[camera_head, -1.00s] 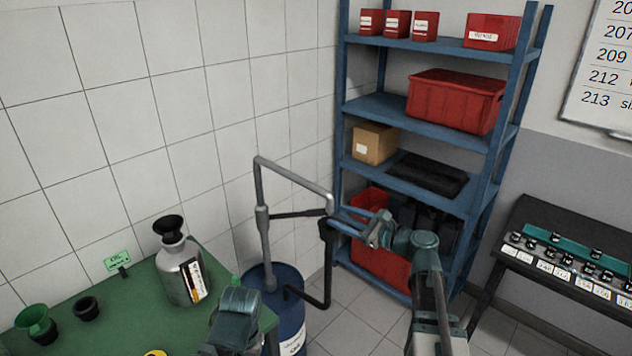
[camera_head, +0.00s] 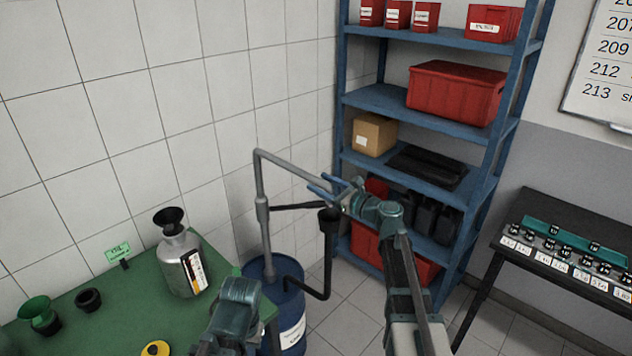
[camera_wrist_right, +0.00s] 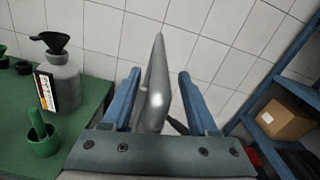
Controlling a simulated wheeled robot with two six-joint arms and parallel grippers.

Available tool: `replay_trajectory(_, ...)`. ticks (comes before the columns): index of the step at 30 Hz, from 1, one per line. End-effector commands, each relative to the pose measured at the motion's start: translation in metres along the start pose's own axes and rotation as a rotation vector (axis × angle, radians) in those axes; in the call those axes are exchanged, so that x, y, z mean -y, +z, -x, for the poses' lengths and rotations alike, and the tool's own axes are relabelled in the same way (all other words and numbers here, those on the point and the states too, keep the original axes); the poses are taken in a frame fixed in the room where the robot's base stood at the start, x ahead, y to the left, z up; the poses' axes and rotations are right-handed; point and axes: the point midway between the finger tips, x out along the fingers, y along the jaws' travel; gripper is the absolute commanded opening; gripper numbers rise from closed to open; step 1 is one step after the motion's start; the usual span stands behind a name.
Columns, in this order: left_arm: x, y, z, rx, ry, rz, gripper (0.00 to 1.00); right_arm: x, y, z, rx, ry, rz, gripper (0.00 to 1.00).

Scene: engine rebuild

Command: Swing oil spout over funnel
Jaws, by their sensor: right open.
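The oil spout (camera_head: 290,170) is a grey bent pipe rising from the blue drum (camera_head: 290,325); its arm runs right and its outlet end is hidden at my right gripper. My right gripper (camera_head: 327,184) is open at the outer part of this arm. In the right wrist view the spout (camera_wrist_right: 157,85) lies between the open blue fingers (camera_wrist_right: 160,74), with gaps on both sides. The black funnel (camera_head: 168,220) sits in the mouth of a silver bottle (camera_head: 181,265) on the green bench, left of the drum. My left gripper's fingers are out of view; only a teal arm part shows.
A black cup on a bent pipe (camera_head: 328,222) stands beside the drum, below my right gripper. A blue shelf (camera_head: 400,100) with red bins is behind. A green funnel (camera_head: 38,312) and black cup (camera_head: 88,299) are on the bench (camera_head: 110,310). A dark table (camera_head: 570,225) is at right.

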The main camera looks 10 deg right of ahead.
Motion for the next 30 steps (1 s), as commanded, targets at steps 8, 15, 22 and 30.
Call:
replay_trajectory(8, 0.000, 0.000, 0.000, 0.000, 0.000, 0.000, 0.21, 0.000, 0.000, -0.024, 0.000, 0.000, 0.000, 0.59)
replay_trajectory(15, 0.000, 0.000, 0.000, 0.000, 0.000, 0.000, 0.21, 0.000, 0.000, -0.026, 0.000, 0.000, 0.000, 0.59)
replay_trajectory(22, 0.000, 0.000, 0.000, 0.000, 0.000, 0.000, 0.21, 0.000, 0.000, -0.025, 0.000, 0.000, 0.000, 0.34)
replay_trajectory(30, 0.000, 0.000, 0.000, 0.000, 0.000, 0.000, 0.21, 0.000, 0.000, -0.025, 0.000, 0.000, 0.000, 0.00)
